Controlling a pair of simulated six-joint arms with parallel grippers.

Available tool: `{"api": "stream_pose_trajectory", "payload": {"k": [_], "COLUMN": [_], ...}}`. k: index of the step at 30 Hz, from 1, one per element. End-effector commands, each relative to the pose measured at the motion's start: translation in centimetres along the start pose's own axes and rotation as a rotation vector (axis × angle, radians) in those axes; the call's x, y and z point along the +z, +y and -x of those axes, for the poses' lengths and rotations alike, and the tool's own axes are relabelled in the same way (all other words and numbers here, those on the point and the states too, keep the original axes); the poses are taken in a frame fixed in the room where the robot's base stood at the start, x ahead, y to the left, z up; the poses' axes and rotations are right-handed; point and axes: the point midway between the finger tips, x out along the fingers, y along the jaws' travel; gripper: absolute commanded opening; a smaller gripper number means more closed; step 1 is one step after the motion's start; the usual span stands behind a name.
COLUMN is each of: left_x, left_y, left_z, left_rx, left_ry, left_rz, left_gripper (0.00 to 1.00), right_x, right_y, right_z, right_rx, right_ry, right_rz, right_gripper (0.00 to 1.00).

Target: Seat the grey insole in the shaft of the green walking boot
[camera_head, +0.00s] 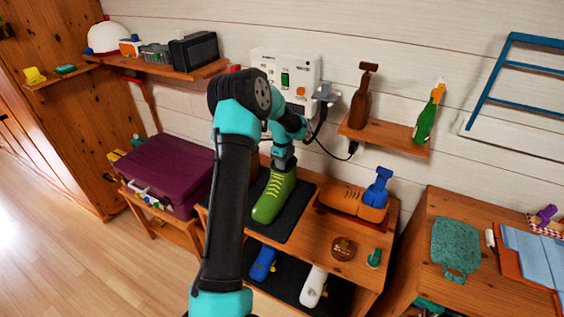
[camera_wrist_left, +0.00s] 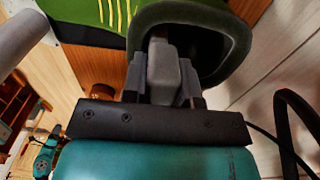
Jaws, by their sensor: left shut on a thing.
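The green walking boot (camera_head: 273,198) stands on a dark mat on the wooden bench, toe toward the front. In the left wrist view its green side with yellow laces (camera_wrist_left: 95,12) and the dark rim of its shaft (camera_wrist_left: 238,45) fill the top. My left gripper (camera_head: 284,163) is directly above the boot's shaft, pointing down. In the left wrist view its fingers (camera_wrist_left: 162,92) are shut on the grey insole (camera_wrist_left: 163,68), which lies across the shaft's dark opening. How deep the insole reaches is hidden.
An orange-brown shoe (camera_head: 345,198) with a blue piece (camera_head: 377,188) stands right of the boot. A round brown tin (camera_head: 343,248) is in front of it. A wall box (camera_head: 287,75) with a plug and black cable is close behind my arm. A purple case (camera_head: 170,170) is at left.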

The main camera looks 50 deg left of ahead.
Motion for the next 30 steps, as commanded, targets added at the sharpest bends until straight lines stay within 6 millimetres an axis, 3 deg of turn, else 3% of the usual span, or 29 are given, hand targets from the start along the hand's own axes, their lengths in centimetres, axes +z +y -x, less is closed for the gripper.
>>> {"api": "stream_pose_trajectory", "payload": {"k": [3,4,12,23,30], "left_x": [0.0,0.0,0.0,0.0,0.0], "left_y": [0.0,0.0,0.0,0.0,0.0], "left_z": [-0.3,-0.3,-0.3,0.2,3.2], "left_rx": [0.001,0.001,0.001,-0.001,-0.002], "left_ry": [0.0,0.0,0.0,0.0,0.0], "left_rz": [0.0,0.0,0.0,0.0,0.002], "left_gripper": [0.0,0.28,0.53,0.53,0.53], "right_x": [0.0,0.0,0.0,0.0,0.0], "right_y": [0.0,0.0,0.0,0.0,0.0], "right_z": [0.0,0.0,0.0,0.0,0.0], "right_rx": [0.0,0.0,0.0,0.0,0.0], "right_ry": [0.0,0.0,0.0,0.0,0.0], "right_rz": [0.0,0.0,0.0,0.0,0.0], "right_gripper": [0.89,0.89,0.89,0.89,0.89]}}
